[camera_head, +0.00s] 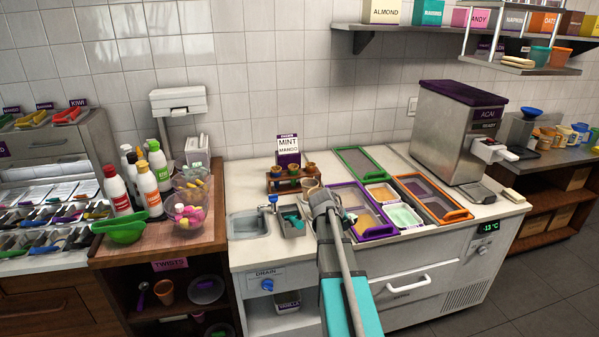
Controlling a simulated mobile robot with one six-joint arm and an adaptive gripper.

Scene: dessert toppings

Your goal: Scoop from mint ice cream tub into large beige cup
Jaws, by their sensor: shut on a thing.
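The mint ice cream tub appears to be the pale green tub (403,216) in the freezer counter, right of my gripper. My gripper (323,203) is over the counter between the small sink and the tubs, seen from behind. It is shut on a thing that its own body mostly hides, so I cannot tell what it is. A beige cup (308,186) stands just beyond the gripper, partly covered by it; I cannot tell whether they touch. A teal utensil (293,219) lies in the grey well left of the gripper.
The sink (248,223) is at left. An orange-framed tub (432,200) and the acai machine (455,130) are at right. White counter beyond the rack is partly clear.

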